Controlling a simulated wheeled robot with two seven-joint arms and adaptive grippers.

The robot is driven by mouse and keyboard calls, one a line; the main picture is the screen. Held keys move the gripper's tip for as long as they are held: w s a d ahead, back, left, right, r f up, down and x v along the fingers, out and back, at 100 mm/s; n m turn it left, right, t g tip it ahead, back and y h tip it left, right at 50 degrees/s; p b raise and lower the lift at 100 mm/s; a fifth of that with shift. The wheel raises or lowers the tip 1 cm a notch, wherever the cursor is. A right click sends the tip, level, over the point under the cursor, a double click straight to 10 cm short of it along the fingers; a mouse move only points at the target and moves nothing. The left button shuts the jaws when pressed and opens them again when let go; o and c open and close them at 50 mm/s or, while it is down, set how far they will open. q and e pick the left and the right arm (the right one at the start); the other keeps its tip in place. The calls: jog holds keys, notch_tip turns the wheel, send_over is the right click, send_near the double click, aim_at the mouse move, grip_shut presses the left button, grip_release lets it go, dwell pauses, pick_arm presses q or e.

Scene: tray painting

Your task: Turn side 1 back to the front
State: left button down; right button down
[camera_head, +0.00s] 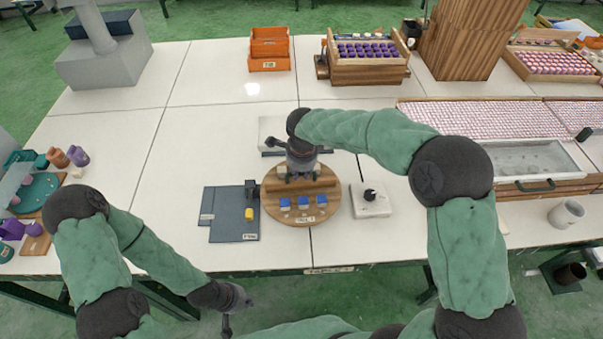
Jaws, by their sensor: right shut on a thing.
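A round wooden turntable (301,214) stands near the table's front edge, with a row of blue blocks (303,202) on its front half. A small label is on its front rim, too small to read surely. My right gripper (299,172) reaches down over the turntable's back half and is shut on a part of it; the gripper hides the exact grip. Small pale pieces show beside the gripper. My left gripper (230,310) hangs low in front of the table's edge, away from the turntable; its fingers are too unclear to judge.
Orange bins (269,50) and a wooden rack (368,65) are at the back. The table's left middle is clear.

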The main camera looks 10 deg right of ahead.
jog(key=shift+m, duration=0.4)
dwell(0.3)
jog(key=c, duration=1.1)
grip_release()
notch_tip(320, 180, up, 12)
jog(key=s, duration=0.2)
jog(key=shift+s+a, duration=0.15)
jog(key=shift+a, duration=0.1)
jog(key=shift+f, duration=0.1)
